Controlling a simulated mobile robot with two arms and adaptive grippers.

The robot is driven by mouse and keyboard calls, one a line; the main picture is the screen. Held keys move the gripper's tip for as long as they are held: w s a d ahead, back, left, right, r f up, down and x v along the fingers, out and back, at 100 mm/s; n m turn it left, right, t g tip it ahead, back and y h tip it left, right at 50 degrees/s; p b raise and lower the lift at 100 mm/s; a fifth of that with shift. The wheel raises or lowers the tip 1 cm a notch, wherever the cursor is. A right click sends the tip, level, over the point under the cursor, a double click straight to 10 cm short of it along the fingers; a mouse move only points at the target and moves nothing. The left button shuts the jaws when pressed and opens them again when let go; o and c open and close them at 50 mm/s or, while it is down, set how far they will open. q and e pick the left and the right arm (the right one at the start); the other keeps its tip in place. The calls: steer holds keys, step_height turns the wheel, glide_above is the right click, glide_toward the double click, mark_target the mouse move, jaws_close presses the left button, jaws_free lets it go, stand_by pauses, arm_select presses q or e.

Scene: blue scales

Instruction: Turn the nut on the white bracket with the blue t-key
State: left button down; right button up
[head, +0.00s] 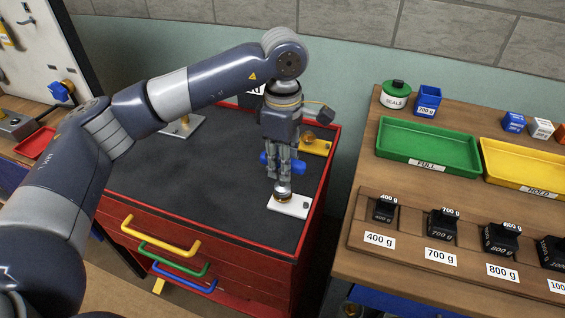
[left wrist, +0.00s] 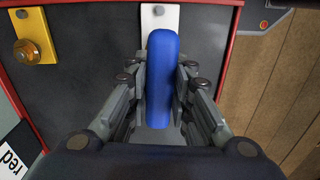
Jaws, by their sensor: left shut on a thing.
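My left gripper (head: 282,172) points straight down over the red cabinet's dark top. It is shut on the blue t-key (head: 268,160), whose blue handle (left wrist: 160,75) fills the middle of the left wrist view between the fingers. The t-key's lower end meets a metal nut (head: 283,190) on the white bracket (head: 292,206); I cannot tell exactly how it is seated. The bracket lies flat near the front right corner, and its plate (left wrist: 158,14) shows in the left wrist view. The nut is hidden there behind the handle. My right gripper is not in view.
A yellow bracket with a brass nut (left wrist: 27,50) lies close by. Another pale bracket (head: 183,127) stands farther back left. The cabinet has a raised red rim (head: 322,190). The wooden table at right holds a green tray (head: 427,148), a yellow tray (head: 515,165) and black weights.

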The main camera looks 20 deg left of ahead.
arm_select(q)
steer(key=shift+r+p, duration=1.2)
steer(key=shift+r, duration=1.5)
steer(key=shift+f, duration=0.1)
